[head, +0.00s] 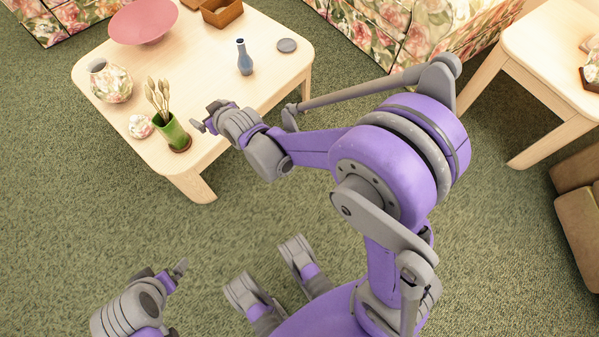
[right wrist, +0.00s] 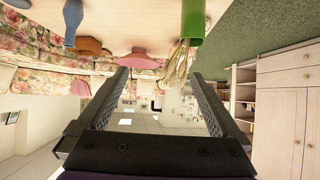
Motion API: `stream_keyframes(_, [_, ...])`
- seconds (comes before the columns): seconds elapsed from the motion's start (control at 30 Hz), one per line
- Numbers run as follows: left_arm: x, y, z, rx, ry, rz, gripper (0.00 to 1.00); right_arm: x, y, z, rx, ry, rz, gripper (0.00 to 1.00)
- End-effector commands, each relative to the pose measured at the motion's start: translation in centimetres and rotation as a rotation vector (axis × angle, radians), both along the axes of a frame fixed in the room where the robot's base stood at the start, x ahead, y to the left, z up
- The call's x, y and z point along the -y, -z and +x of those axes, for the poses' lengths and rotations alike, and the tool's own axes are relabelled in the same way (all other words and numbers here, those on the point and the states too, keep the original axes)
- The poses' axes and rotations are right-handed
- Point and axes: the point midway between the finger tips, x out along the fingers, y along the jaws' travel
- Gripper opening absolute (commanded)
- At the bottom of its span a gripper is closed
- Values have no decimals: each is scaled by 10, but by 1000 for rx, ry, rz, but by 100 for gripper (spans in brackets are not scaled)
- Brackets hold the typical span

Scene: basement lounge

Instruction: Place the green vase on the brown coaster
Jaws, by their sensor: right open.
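The green vase (head: 173,132) holds several pale dried stems and stands at the near edge of the light wooden table (head: 215,65). The brown coaster (head: 183,150) shows as a dark rim under the vase's base, so the vase appears to rest on it. My right gripper (head: 205,117) is open and empty, just right of the vase and apart from it. The right wrist view is upside down; the vase (right wrist: 193,24) is at its top, beyond the open fingers (right wrist: 165,95). My left gripper (head: 177,272) is low at the left, away from the table; its jaw opening is unclear.
A small round flowered pot (head: 140,126) stands close left of the green vase, with a larger flowered vase (head: 110,82) behind. A blue vase (head: 244,57), grey coaster (head: 287,45), pink bowl (head: 142,20) and brown box (head: 221,11) are farther back. The table's middle is clear.

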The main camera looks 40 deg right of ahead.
Motion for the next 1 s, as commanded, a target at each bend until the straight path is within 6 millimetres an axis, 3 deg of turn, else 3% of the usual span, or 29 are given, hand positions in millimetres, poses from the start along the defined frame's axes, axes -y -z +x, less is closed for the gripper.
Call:
stream_keyframes(0.1, [0, 0, 0, 0, 0, 0, 100, 20, -18, -55, -112, 23, -13, 100])
stream_keyframes(0.23, [0, 0, 0, 0, 0, 0, 100, 38, -27, -119, -233, 49, -27, 100])
stream_keyframes(0.4, [0, 0, 0, 0, 0, 0, 100, 58, -26, -207, -390, 86, -39, 100])
stream_keyframes(0.5, [0, 0, 0, 0, 0, 0, 100, 66, -20, -252, -470, 106, -45, 100])
stream_keyframes(0.6, [0, 0, 0, 0, 0, 0, 100, 70, -14, -285, -527, 121, -50, 100])
stream_keyframes(0.77, [0, 0, 0, 0, 0, 0, 100, 74, -9, -310, -572, 133, -52, 100])
stream_keyframes(1.0, [0, 0, 0, 0, 0, 0, 100, 74, -8, -313, -578, 134, -52, 100])
